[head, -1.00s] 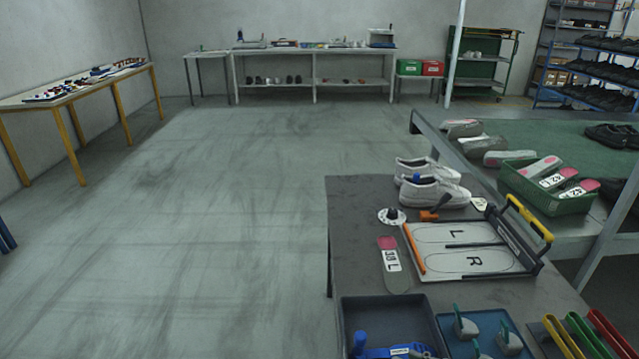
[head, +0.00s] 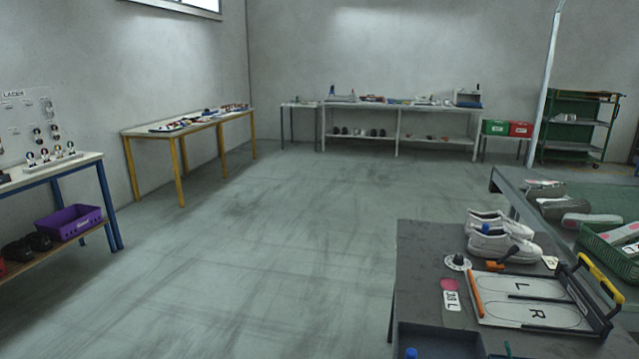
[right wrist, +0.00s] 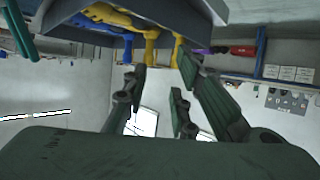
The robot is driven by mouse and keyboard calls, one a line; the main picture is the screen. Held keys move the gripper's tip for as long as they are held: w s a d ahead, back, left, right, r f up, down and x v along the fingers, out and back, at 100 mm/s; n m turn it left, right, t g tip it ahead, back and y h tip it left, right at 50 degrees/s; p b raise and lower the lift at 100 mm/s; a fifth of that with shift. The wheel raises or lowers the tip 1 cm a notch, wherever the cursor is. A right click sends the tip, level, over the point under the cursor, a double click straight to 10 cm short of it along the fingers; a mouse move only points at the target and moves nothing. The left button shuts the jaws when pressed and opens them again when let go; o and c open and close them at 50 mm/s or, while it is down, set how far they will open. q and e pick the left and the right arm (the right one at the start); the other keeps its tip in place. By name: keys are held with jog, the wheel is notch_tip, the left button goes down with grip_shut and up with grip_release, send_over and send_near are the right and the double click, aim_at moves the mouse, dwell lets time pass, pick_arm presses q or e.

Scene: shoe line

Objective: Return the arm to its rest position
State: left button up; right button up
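Neither of my grippers shows in the head view. In the right wrist view my right gripper (right wrist: 160,82) has its dark fingers spread apart, and I see nothing held between them. My left gripper is out of sight. The grey work table (head: 425,285) stands at the lower right of the head view. On it are a pair of white shoes (head: 500,246), a white board marked L and R (head: 530,289) and a pink-and-white tag marked L (head: 452,299).
A blue-legged bench (head: 85,168) with a purple bin (head: 70,222) stands at left. A yellow-legged table (head: 178,133) and a white shelf table (head: 397,107) stand farther back. The middle floor (head: 270,240) is clear.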

jog(key=s+a+f+m+g+h, duration=0.2)
jog(key=s+a+f+g+h, duration=0.15)
jog(key=s+f, duration=0.2)
jog(key=s+a+f+m+g+h, duration=0.3)
jog(key=s+f+g, duration=0.1)
jog(key=f, duration=0.2)
notch_tip(320, 180, down, 28)
jog(key=s+g, duration=0.2)
jog(key=s, duration=0.1)
jog(key=s+d+f, duration=0.3)
jog(key=s+f, duration=1.1)
jog(key=s, duration=0.1)
jog(key=shift+n+g, duration=0.4)
jog(key=shift+g, duration=0.05)
jog(key=shift+o, duration=0.4)
jog(key=shift+s+f+h, duration=0.25)
jog(key=shift+s, duration=0.1)
